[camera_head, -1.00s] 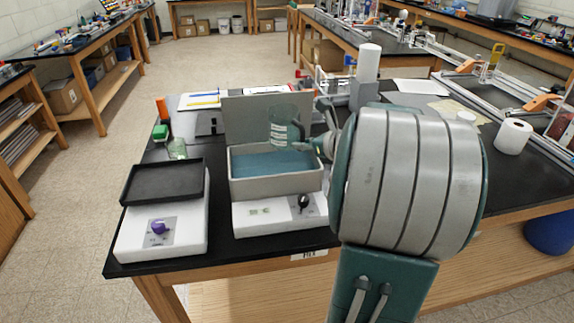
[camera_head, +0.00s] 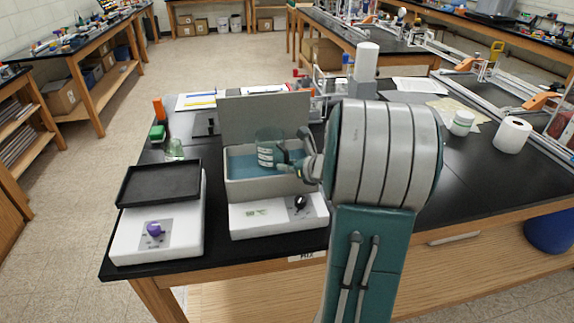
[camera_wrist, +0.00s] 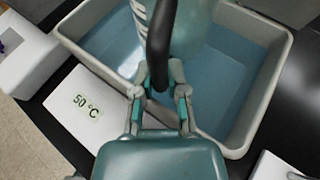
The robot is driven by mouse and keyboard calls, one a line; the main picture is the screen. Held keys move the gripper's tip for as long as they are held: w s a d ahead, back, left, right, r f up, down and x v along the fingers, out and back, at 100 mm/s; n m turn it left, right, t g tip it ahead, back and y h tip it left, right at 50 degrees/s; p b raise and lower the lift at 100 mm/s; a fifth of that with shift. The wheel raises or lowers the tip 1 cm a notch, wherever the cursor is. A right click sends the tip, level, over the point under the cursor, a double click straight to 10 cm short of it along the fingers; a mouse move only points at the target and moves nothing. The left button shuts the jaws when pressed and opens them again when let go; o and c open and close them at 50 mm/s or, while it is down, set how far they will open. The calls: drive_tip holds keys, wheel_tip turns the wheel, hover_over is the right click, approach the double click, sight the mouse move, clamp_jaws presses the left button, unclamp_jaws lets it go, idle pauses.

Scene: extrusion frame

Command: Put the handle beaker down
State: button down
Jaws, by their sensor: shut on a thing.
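The handle beaker (camera_head: 265,151) is clear glass with white markings and a dark handle. It is upright over the blue water of a grey water bath (camera_head: 275,186), low and inside the rim in the head view. In the wrist view the beaker (camera_wrist: 196,22) is at the top, and its black handle (camera_wrist: 160,45) runs down between my fingers. My gripper (camera_head: 289,160) is shut on the handle; its fingers also show in the wrist view (camera_wrist: 160,92). Whether the beaker's base touches the bath floor cannot be told.
The bath's unit has a black knob (camera_head: 300,202) and a 50 °C label (camera_wrist: 87,106). A grey panel (camera_head: 262,114) stands behind it. A white hotplate with a black tray (camera_head: 160,183) is at left. A small glass beaker (camera_head: 174,149) stands behind the tray. A paper roll (camera_head: 512,135) stands at right.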

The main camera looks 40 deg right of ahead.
drive_tip(key=shift+a+f, duration=0.15)
drive_tip(key=shift+a, duration=0.25)
drive_tip(key=shift+f, duration=0.2)
drive_tip(key=shift+f, duration=0.1)
drive_tip(key=c, duration=0.7)
unclamp_jaws()
drive_tip(key=shift+d+f, duration=0.1)
drive_tip(key=shift+d, duration=0.15)
drive_tip(key=shift+a+f, duration=0.15)
drive_tip(key=shift+a, duration=0.05)
